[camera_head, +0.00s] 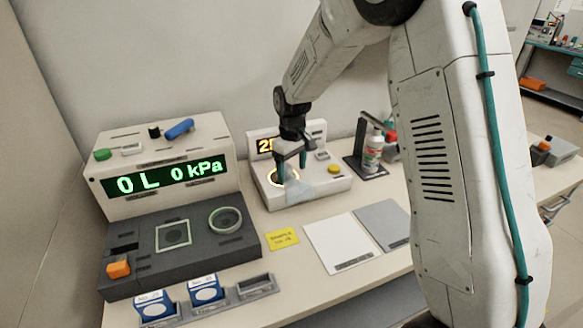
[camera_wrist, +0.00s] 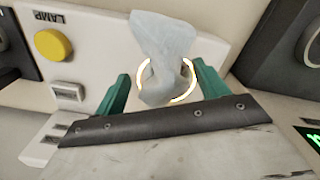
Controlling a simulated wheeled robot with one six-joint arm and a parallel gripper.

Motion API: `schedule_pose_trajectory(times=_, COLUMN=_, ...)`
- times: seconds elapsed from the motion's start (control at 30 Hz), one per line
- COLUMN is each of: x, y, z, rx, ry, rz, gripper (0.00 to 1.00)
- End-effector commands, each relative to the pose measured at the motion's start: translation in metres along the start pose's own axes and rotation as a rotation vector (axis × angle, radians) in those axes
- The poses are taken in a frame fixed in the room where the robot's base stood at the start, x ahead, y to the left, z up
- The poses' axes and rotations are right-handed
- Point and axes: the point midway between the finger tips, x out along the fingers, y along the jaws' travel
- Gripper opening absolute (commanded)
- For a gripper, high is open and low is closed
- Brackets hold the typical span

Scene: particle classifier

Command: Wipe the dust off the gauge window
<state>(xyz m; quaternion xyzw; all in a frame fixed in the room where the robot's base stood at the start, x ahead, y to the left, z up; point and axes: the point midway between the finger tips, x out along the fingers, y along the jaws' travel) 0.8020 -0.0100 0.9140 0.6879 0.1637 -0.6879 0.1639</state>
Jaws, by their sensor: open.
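A pale grey-blue cloth (camera_head: 299,191) lies crumpled on the white lamp unit (camera_head: 330,185), at its front edge. In the wrist view the cloth (camera_wrist: 163,38) covers part of a glowing ring (camera_wrist: 194,76) on the unit's top. The ring also shows in the head view (camera_head: 272,180). I cannot tell for sure whether this ring frames the gauge window, and no dust is clear. My gripper (camera_head: 292,164) is open, pointing down over the ring. Its teal fingers (camera_wrist: 167,72) stand apart on either side of the cloth; contact is not visible.
A yellow button (camera_head: 334,169) sits on the unit's right. A white bottle (camera_head: 373,150) stands behind right. A kPa display console (camera_head: 112,204) with a dark front deck (camera_head: 192,257) fills the left. White and grey mats (camera_head: 340,240) lie in front.

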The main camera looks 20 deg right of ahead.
Motion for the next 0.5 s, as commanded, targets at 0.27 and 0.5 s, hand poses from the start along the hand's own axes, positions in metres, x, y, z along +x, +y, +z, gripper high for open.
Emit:
schedule_pose_trajectory(times=0.27, x=0.011, y=0.000, z=0.000, rx=0.000, ry=-0.001, rz=-0.001, gripper=0.73)
schedule_pose_trajectory(times=0.5, x=0.023, y=0.000, z=0.000, rx=0.000, ry=-0.002, rz=-0.001, gripper=0.73)
